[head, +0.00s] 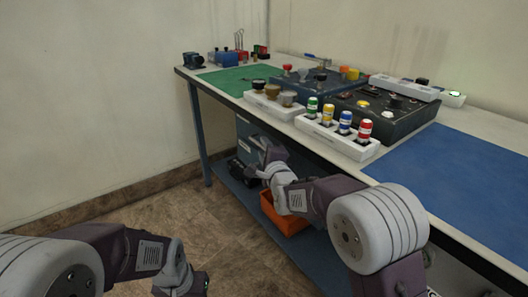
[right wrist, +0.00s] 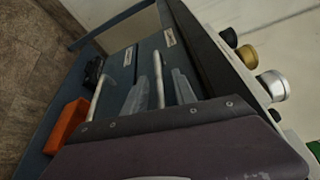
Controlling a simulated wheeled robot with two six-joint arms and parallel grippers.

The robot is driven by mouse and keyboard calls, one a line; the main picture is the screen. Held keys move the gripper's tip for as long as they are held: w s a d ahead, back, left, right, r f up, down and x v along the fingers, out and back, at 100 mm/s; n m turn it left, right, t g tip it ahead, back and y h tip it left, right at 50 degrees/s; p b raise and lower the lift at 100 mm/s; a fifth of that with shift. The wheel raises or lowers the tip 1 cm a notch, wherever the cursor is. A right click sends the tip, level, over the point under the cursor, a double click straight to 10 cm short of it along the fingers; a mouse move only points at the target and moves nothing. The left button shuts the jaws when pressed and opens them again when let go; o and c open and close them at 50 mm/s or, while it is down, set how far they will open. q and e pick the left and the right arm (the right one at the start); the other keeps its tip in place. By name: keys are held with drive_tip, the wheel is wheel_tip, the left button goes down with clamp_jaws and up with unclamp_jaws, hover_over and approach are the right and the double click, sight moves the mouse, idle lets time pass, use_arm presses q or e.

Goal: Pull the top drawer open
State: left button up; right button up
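The blue-grey drawer cabinet (head: 243,130) hangs under the bench top, mostly hidden behind my right arm in the head view. In the right wrist view, turned on its side, the top drawer (right wrist: 150,48) lies nearest the bench top and looks closed. Its pale bar handle (right wrist: 158,78) stands between the two grey fingers of my right gripper (right wrist: 158,92). The fingers are apart, with a gap on each side of the handle. The lower drawer's handle (right wrist: 97,98) is beside them. My left gripper (head: 196,284) is low at the bottom of the head view, away from the cabinet; its fingers are unclear.
An orange bin (head: 285,214) stands on the blue lower shelf (head: 250,197), below my right arm. The bench top holds a white block with coloured caps (head: 337,136), dark control boxes (head: 385,112) and a blue mat (head: 455,175). The floor at left is clear.

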drive_tip(key=shift+w, duration=0.3)
clamp_jaws()
idle(1.3)
